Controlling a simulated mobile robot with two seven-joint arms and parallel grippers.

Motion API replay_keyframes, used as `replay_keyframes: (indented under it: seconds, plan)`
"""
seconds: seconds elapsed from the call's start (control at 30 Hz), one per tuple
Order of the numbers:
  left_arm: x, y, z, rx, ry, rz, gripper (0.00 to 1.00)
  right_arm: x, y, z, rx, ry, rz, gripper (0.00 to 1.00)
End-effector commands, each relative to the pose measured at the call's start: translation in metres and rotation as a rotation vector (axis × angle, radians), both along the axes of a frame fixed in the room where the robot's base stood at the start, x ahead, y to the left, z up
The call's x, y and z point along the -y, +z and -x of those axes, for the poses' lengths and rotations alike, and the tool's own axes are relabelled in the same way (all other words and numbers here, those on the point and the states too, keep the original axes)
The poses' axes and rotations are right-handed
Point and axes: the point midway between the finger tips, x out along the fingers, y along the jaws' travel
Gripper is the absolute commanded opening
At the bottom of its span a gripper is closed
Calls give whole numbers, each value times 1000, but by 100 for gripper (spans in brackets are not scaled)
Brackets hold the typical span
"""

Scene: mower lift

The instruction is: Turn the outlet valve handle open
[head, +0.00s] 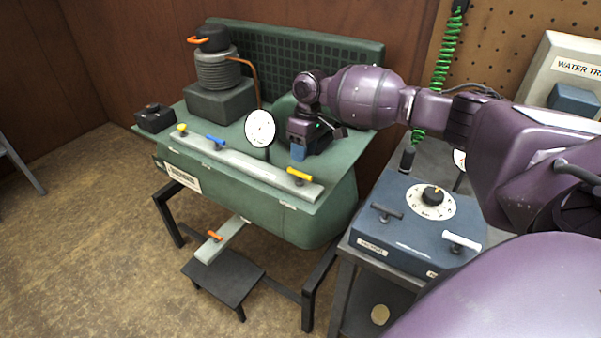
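A green tank unit (325,215) stands on a dark frame, with a round white gauge (260,128) on top. A grey manifold bar (250,167) runs along its front edge, carrying a yellow handle (182,128), a blue handle (215,141) and another yellow handle (300,175). An orange handle (214,235) sits on a lower grey bar. I cannot read which one is the outlet valve handle. My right gripper (299,150) points down above the tank, right of the gauge and behind the right yellow handle. A blue part shows at its tip; its finger opening is unclear. My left gripper is out of view.
A pump with a ribbed cylinder (217,70) stands at the tank's back left. A blue box (415,225) with a dial and handles sits on a cart at right. A black step (222,280) is below the tank.

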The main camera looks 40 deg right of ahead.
Motion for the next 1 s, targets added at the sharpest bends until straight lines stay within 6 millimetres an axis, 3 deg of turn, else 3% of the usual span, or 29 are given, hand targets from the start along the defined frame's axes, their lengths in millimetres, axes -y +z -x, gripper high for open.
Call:
replay_keyframes:
  seconds: [0.1, 0.33, 0.83, 1.0]
  plan:
    - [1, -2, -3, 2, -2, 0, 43, -3, -23, 2, -3, 0, 1, 40]
    - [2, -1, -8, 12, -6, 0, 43, -10, -53, 4, -1, 0, 0, 40]
    - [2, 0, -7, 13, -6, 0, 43, -12, -64, 5, 2, 0, 1, 40]
    - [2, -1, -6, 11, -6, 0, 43, -12, -64, 5, 2, 0, 1, 14]
